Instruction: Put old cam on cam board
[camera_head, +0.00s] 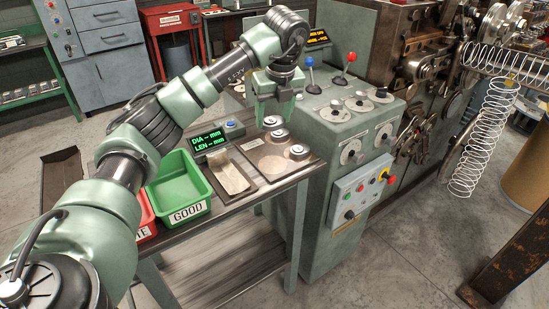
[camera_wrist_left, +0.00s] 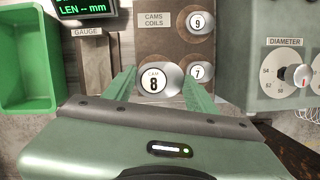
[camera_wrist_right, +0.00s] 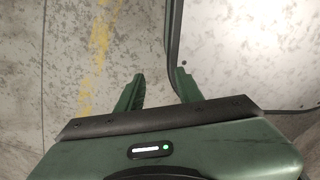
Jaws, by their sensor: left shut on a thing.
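My left gripper (camera_head: 273,118) is shut on a round cam marked 8 (camera_wrist_left: 153,82), which shows between its fingers in the left wrist view. It appears to be above the brown cam board (camera_wrist_left: 150,42), labelled CAMS COILS; any gap below the cam is hard to judge. The board also shows in the head view (camera_head: 268,160). Cam 9 (camera_wrist_left: 199,22) and cam 7 (camera_wrist_left: 198,72) sit on the board along its right side. The board's surface under the held cam is hidden. My right gripper (camera_wrist_right: 158,88) is open and empty, over the floor.
A gauge (camera_head: 229,174) with a green-text display (camera_head: 208,138) and a green GOOD bin (camera_head: 180,192) lie left of the board. The green machine cabinet (camera_head: 318,200), with dials and levers, rises close on the right.

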